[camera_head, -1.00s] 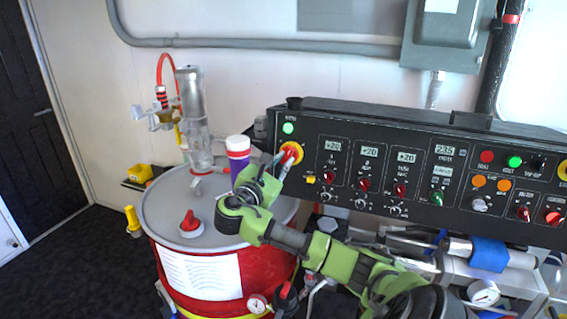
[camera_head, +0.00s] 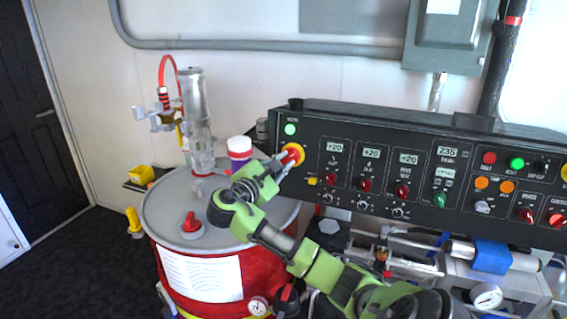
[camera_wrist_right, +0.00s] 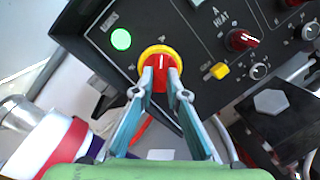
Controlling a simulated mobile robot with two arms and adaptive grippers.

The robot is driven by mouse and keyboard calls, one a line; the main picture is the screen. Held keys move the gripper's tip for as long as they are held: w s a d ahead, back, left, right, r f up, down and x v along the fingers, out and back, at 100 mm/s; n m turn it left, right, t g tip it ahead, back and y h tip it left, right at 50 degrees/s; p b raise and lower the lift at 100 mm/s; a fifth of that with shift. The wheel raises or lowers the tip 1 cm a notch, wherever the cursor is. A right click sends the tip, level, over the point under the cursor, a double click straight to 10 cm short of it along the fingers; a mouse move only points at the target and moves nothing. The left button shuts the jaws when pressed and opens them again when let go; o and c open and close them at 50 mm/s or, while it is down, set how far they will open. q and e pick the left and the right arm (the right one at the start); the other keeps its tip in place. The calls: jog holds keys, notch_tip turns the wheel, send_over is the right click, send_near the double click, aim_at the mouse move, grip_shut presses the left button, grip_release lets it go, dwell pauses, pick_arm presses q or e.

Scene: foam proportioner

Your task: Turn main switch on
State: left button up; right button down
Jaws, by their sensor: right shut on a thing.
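The main switch (camera_head: 293,154) is a red knob on a yellow round plate at the left end of the black control panel. It also shows in the right wrist view (camera_wrist_right: 160,55), just below a lit green lamp (camera_wrist_right: 121,39). My right gripper (camera_wrist_right: 161,80) is shut on the red knob, one finger on each side of it. In the head view my right gripper (camera_head: 284,167) reaches the knob from the lower left and hides part of it. My left gripper is not in view.
The black panel (camera_head: 420,140) carries several knobs, displays and lamps to the right of the switch. A red drum (camera_head: 215,275) with a grey lid stands below left, with a purple-and-white bottle (camera_head: 239,148) and clear pump cylinder on it. Pipes and gauges lie below the panel.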

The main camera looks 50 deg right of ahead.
jog(key=c, duration=2)
grip_release()
jog(key=a, duration=0.4)
jog(key=s+a, duration=0.1)
jog(key=a, duration=0.7)
jog(key=shift+s+r, duration=0.2)
jog(key=shift+s, duration=0.2)
